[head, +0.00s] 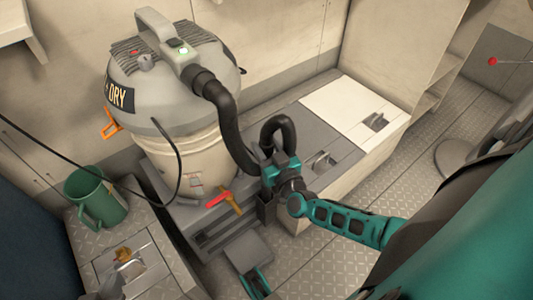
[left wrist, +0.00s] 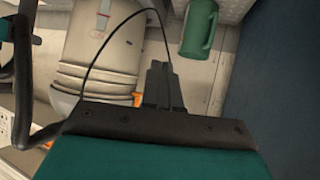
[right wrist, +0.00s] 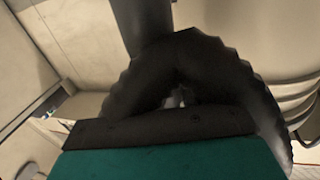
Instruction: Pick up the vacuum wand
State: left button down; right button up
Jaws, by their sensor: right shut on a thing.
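The grey vacuum (head: 165,85) stands with its black hose (head: 224,115) curving down from its head to my right gripper (head: 272,170). The hose makes a tight loop there. My right gripper is shut on the black vacuum wand, at the hose's end. In the right wrist view a smooth dark tube, apparently the wand (right wrist: 140,25), runs up behind the ribbed hose loop (right wrist: 225,80). The loop hides my right fingertips and the exact grip. My left gripper (left wrist: 159,70) shows in the left wrist view with its fingers together and nothing visible between them. The vacuum drum is beside it.
A green mug (head: 96,197) stands on the locker at left. A black cable (head: 60,158) crosses in front of the drum. A white hatch (head: 345,105) and metal latches lie right of the vacuum. The patterned floor (head: 370,185) at right looks clear.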

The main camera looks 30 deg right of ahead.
pick_arm(q)
jog(key=shift+r, duration=0.1)
pick_arm(e)
jog(key=shift+r, duration=0.2)
